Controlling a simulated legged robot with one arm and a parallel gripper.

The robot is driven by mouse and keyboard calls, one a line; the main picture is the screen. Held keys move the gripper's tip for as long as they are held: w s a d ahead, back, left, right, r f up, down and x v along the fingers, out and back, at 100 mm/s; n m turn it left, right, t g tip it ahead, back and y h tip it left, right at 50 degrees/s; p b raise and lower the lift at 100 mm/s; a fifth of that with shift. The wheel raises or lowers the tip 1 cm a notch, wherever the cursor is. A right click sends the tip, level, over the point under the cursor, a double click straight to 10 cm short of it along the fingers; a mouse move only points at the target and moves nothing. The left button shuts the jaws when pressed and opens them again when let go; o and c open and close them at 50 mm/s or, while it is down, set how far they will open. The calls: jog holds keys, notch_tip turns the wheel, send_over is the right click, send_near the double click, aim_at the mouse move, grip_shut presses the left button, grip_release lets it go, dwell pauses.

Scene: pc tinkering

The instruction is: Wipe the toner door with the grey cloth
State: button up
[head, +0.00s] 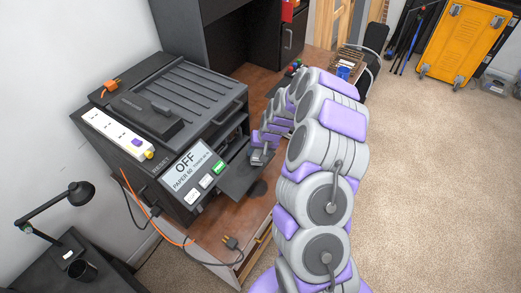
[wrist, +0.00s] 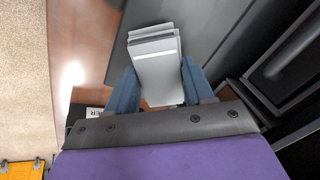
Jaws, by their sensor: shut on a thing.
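The dark printer (head: 175,95) stands at the left of the brown desk. A dark flat flap, apparently the toner door (head: 240,182), is folded down at its front. A dark grey panel, likely the same door (wrist: 195,30), shows in the wrist view. My gripper (head: 258,158) is at the printer's front, just over the flap's far end. In the wrist view my gripper (wrist: 157,85) is shut on a folded light-grey piece with a pale stripe, apparently the grey cloth (wrist: 155,55). I cannot tell whether the cloth touches the door.
The printer's panel (head: 190,170) reads OFF. An orange cable and a black plug (head: 231,243) lie at the desk's front. A black lamp (head: 78,192) stands at left. Open carpet (head: 430,170) lies to the right.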

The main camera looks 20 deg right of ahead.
aim_at(248, 164)
jog(key=shift+a, duration=0.7)
jog(key=shift+w+d+f, duration=0.1)
jog(key=shift+d+f, duration=0.2)
jog(key=shift+d, duration=0.55)
jog(key=shift+w+a+f+b, duration=0.1)
jog(key=shift+a+f+b, duration=0.2)
jog(key=shift+a, duration=0.5)
jog(key=shift+w+d+f, duration=0.1)
jog(key=shift+d+f, duration=0.15)
jog(key=shift+d, duration=0.2)
jog(key=shift+s+a+r+p, duration=0.1)
jog(key=shift+s+a+p, duration=0.35)
jog(key=shift+a, duration=0.45)
jog(key=shift+s+a+r+p, duration=0.1)
jog(key=shift+s+a+p, duration=0.25)
jog(key=shift+s+a, duration=0.35)
jog(key=shift+a+f, duration=0.1)
jog(key=shift+a, duration=0.1)
